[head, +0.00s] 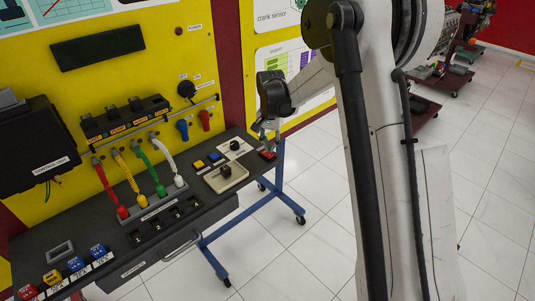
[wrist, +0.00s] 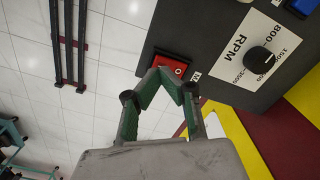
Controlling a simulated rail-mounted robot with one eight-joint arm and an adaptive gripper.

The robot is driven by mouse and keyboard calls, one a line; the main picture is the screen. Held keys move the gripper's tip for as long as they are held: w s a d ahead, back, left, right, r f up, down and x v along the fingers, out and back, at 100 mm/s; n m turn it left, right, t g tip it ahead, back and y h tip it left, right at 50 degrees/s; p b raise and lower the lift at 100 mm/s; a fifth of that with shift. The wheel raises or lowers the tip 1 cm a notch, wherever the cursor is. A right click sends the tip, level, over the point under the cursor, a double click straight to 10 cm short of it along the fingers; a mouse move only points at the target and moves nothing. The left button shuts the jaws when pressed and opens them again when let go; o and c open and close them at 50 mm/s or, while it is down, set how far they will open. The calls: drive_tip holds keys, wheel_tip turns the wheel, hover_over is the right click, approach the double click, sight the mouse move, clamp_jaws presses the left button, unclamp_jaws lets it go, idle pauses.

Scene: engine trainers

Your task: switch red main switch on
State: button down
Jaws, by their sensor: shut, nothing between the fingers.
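The red main switch (wrist: 170,62) is a rocker in a dark frame near the edge of the black panel in the wrist view. It also shows in the head view (head: 267,155) at the right end of the console. My gripper (wrist: 176,76) is shut and empty, its fingertips together right at the switch's lower edge in the wrist view. In the head view my gripper (head: 263,138) hangs just above the switch. The fingertips cover part of the rocker. I cannot tell whether they touch it or which way it is set.
An RPM knob (wrist: 260,60) on a white label sits right of the switch, with a blue button (wrist: 304,6) beyond. The black console (head: 120,240) carries coloured plugs and buttons. A yellow board (head: 150,70) rises behind it.

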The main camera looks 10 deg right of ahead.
sight(270, 155)
drive_tip(key=shift+f+b, duration=1.05)
drive_tip(key=shift+f, duration=0.3)
idle(0.8)
drive_tip(key=shift+r, duration=0.1)
drive_tip(key=shift+r+p, duration=1.3)
drive_tip(key=shift+r, duration=2.15)
